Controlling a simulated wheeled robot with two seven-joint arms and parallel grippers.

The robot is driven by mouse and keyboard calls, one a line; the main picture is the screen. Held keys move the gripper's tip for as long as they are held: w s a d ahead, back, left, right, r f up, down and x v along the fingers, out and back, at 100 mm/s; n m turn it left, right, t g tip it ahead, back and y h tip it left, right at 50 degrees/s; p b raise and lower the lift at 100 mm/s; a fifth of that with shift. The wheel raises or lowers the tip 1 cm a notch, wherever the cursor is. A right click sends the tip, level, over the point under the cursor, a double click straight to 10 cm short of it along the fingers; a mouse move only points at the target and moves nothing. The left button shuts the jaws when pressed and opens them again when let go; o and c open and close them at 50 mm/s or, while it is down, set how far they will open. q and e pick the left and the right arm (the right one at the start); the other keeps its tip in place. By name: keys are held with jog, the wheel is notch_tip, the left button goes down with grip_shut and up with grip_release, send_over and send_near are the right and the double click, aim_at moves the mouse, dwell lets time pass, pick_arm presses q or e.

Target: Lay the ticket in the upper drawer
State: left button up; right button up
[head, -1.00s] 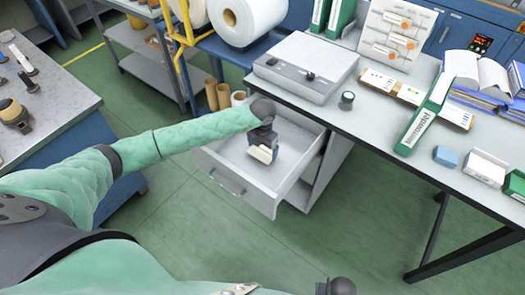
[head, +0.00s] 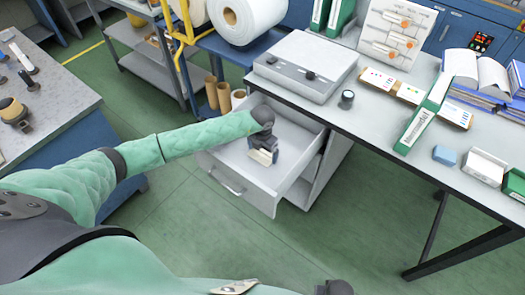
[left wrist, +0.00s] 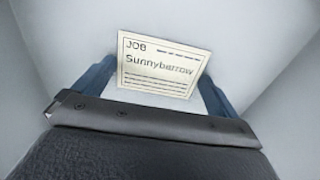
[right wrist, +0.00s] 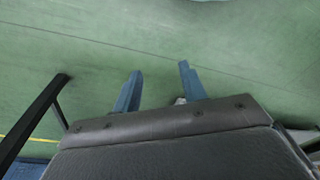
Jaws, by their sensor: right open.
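The ticket (left wrist: 160,66) is a cream card printed "JOB Sunnybarrow". It spans the space between the two blue fingers of my left gripper (left wrist: 155,92), its side edges at the fingers. In the head view my left gripper (head: 262,152) reaches down inside the open upper drawer (head: 233,183), with the ticket (head: 262,157) at its tips. Whether the ticket touches the drawer floor is hard to tell. The drawer is pale grey, pulled out from under the bench, and otherwise looks empty. My right gripper (right wrist: 160,88) is open and empty above the green floor.
The bench top (head: 375,118) above the drawer carries a grey control box (head: 305,67), a green-and-white binder (head: 424,115) and a blue block (head: 445,155). Cardboard tubes (head: 223,95) stand behind the drawer. The green floor in front is clear.

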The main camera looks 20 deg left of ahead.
aim_at(262, 155)
jog(key=shift+w+r, duration=0.1)
jog(key=shift+r, duration=0.1)
pick_arm(q)
jog(key=shift+r, duration=0.15)
jog(key=shift+r, duration=0.35)
notch_tip(262, 155, up, 3)
jog(key=shift+r+b, duration=0.15)
jog(key=shift+b, duration=0.6)
notch_tip(262, 155, up, 8)
jog(key=b, duration=0.2)
pick_arm(e)
notch_tip(262, 155, up, 16)
jog(key=w+a, duration=0.1)
jog(key=w, duration=0.1)
jog(key=shift+w+a+f, duration=0.15)
jog(key=shift+a+f, duration=0.05)
jog(key=shift+a, duration=0.1)
